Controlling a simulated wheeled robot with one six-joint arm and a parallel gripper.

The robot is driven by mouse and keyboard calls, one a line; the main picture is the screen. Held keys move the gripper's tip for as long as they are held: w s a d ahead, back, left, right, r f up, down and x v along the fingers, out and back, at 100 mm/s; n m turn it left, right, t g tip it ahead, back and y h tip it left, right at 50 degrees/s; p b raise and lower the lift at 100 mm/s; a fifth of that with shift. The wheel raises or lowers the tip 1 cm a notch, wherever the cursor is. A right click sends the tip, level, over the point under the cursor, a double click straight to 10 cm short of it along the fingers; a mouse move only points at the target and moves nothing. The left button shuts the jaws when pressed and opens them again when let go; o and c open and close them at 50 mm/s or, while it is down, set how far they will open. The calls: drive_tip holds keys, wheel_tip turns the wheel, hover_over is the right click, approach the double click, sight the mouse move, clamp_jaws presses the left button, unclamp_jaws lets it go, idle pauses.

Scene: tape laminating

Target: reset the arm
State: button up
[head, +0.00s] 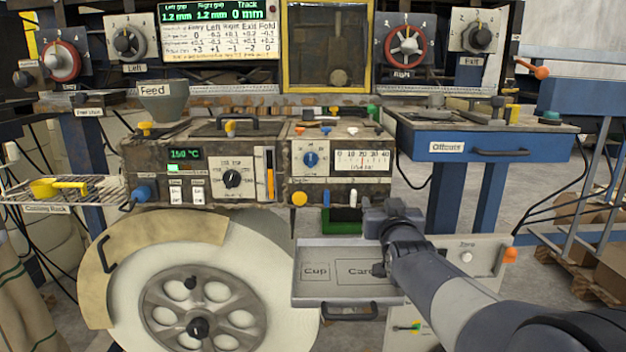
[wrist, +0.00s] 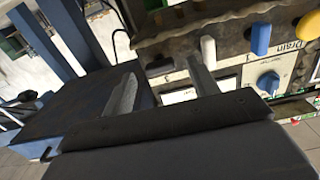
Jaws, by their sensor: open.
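My arm comes in from the lower right of the head view. My gripper (head: 388,214) is over the right part of the tray marked "Cup" and "Card" (head: 312,254), in front of the machine's lower front. In the wrist view my gripper (wrist: 163,84) shows two grey fingers spread apart with nothing held between them. Beyond them is the machine panel with a white lever (wrist: 208,52), a blue lever (wrist: 260,39) and a blue knob (wrist: 268,82). In the head view my wrist hides the fingertips and part of the tray.
A large cream wheel (head: 262,290) stands left of the tray. The blue "Offcuts" drawer bench (head: 470,147) is behind at right. A control box with a "Zero" button (head: 467,256) lies close right of my arm. A cooling rack (head: 60,190) is far left.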

drive_tip(key=shift+w, duration=0.75)
drive_tip(key=shift+s, duration=0.15)
drive_tip(key=s+p, duration=0.1)
drive_tip(key=s, duration=1)
drive_tip(key=w+b, duration=0.1)
drive_tip(key=w, duration=1)
drive_tip(key=shift+w+f, duration=0.1)
drive_tip(key=shift+w, duration=0.05)
drive_tip(key=shift+r+n+p, duration=0.25)
drive_tip(key=shift+n+p, duration=0.35)
drive_tip(key=shift+n, duration=0.2)
drive_tip(key=n+p, duration=0.2)
drive_tip(key=n, duration=0.1)
drive_tip(key=shift+n+p, duration=0.35)
drive_tip(key=shift+n, duration=0.05)
drive_tip(key=n+p, duration=0.4)
drive_tip(key=shift+n, duration=0.4)
drive_tip(key=s, duration=1)
drive_tip(key=shift+f, duration=0.15)
